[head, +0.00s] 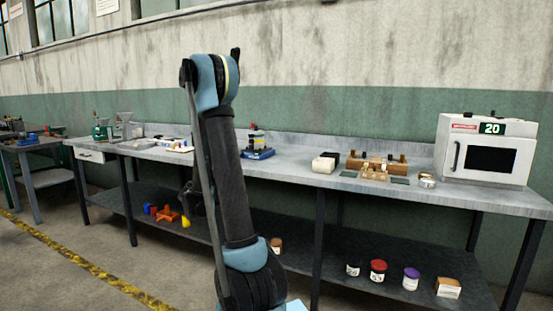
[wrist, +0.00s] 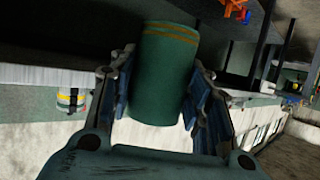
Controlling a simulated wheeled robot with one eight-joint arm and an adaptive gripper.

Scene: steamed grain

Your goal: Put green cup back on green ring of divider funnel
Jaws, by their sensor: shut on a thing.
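In the wrist view my gripper (wrist: 160,88) is shut on a green cup (wrist: 163,62) with thin orange-brown bands near one end. The cup sits between both finger pads, clear of any surface that I can see. In the head view my arm hides the cup, and the gripper cannot be made out clearly. A grey funnel-shaped apparatus (head: 125,119) stands at the left of the long bench, possibly the divider funnel. A green piece (head: 101,131) is beside it. I cannot make out a green ring.
The long bench (head: 300,174) carries a blue-based device (head: 257,153), wooden blocks (head: 377,164) and a white oven (head: 486,150). Its lower shelf (head: 318,254) holds orange parts (head: 167,214) and several jars, including a red-lidded one (head: 378,270). Floor at left is open.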

